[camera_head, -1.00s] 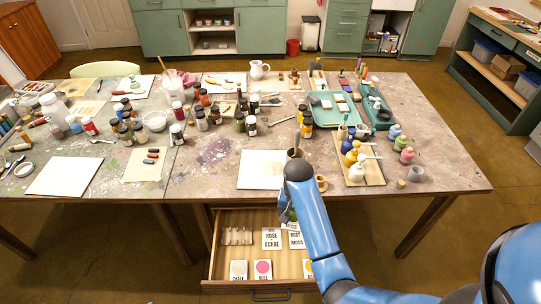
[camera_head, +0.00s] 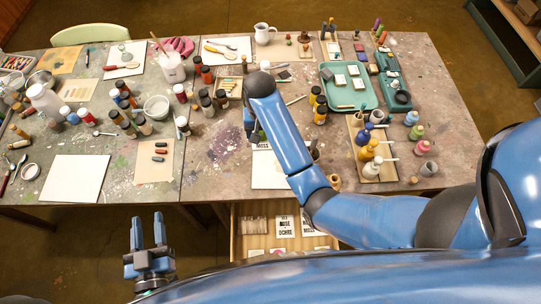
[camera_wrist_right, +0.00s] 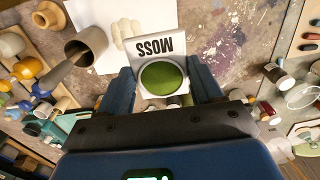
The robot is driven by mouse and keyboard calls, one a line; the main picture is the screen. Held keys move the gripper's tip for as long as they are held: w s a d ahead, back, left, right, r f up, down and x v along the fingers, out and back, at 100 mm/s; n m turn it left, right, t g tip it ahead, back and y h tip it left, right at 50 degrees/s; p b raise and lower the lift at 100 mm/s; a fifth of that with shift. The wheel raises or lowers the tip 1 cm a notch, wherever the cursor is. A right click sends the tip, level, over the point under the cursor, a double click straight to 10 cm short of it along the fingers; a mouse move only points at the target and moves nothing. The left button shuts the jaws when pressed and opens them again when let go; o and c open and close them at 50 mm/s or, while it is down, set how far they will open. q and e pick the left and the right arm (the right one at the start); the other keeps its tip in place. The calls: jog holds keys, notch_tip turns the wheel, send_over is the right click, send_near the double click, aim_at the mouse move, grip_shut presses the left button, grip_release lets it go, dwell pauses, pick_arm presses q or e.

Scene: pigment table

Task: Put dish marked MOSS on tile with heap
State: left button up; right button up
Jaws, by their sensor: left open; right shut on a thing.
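The dish marked MOSS (camera_wrist_right: 163,77) is a white square piece with a round well of green pigment and black lettering. My right gripper (camera_wrist_right: 162,88) is shut on it, a finger on either side. In the head view this gripper (camera_head: 252,130) is over the table, and part of the MOSS lettering shows below it. A white tile (camera_head: 266,179) lies at the table's front edge, partly behind my right arm. In the wrist view a pale lumpy heap (camera_wrist_right: 125,32) lies on this tile (camera_wrist_right: 95,58), beside the dish. My left gripper (camera_head: 148,232) is open and empty in front of the table.
The open drawer (camera_head: 236,240) below holds lettered cards (camera_head: 286,226). A grey cup (camera_wrist_right: 86,46) stands close to the heap tile. Paint bottles (camera_head: 370,150) stand to the right. Another white tile (camera_head: 75,178) at left is bare.

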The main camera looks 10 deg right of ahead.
notch_tip(320, 180, down, 6)
jog(key=r+b, duration=0.1)
jog(key=b, duration=0.3)
jog(key=p, duration=0.2)
send_over(264, 167)
notch_tip(264, 167, down, 9)
jog(key=shift+f, duration=2.5)
jog(key=o, duration=1.1)
jog(key=shift+f, duration=0.1)
